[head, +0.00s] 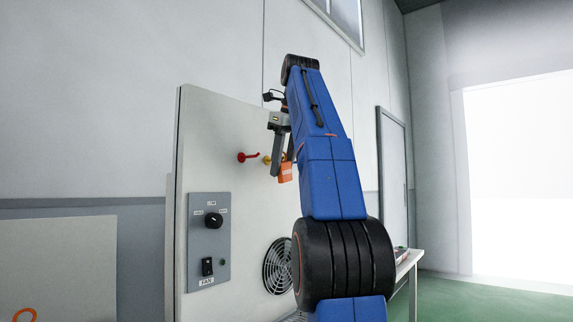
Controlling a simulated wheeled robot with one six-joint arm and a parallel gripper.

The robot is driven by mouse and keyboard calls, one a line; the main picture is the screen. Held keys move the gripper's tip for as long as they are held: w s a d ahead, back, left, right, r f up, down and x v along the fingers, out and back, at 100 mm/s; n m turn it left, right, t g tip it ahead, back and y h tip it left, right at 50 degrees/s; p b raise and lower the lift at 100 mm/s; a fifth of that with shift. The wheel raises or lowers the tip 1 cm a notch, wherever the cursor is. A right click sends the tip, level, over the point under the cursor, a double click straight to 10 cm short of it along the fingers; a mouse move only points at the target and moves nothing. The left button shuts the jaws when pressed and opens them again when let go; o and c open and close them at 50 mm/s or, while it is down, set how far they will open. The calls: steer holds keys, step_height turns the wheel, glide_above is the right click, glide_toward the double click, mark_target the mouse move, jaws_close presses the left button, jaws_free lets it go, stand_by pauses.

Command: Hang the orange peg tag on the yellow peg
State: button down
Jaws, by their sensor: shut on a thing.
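The orange peg tag (285,173) hangs at the lower end of my gripper (281,158), which is shut on it. The yellow peg (267,160) sticks out from the pale panel just left of the tag and is partly hidden behind my gripper. The tag's upper part is also covered by the gripper. I cannot tell whether the tag touches the yellow peg or is around it.
A red peg (248,157) is left of the yellow one on the panel (215,130). Below are a grey control box (209,262) with a knob and switch, and a round fan grille (277,266). A white table (409,262) stands at right.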

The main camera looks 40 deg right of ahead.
steer(key=shift+w+f, duration=0.2)
steer(key=shift+w, duration=0.25)
steer(key=shift+w+f, duration=0.2)
steer(key=shift+w, duration=0.25)
steer(key=shift+w+f, duration=0.1)
steer(key=shift+f, duration=0.1)
steer(key=c, duration=1)
jaws_free()
steer(key=shift+r, duration=0.1)
steer(key=shift+s+a+r, duration=0.3)
steer(key=shift+s+r, duration=0.2)
steer(key=shift+s, duration=0.2)
steer(key=shift+s+a, duration=0.6)
steer(key=shift+s, duration=1.15)
steer(key=shift+s+a, duration=0.55)
steer(key=shift+s, duration=1.2)
steer(key=shift+s+a, duration=0.6)
steer(key=shift+s, duration=1.15)
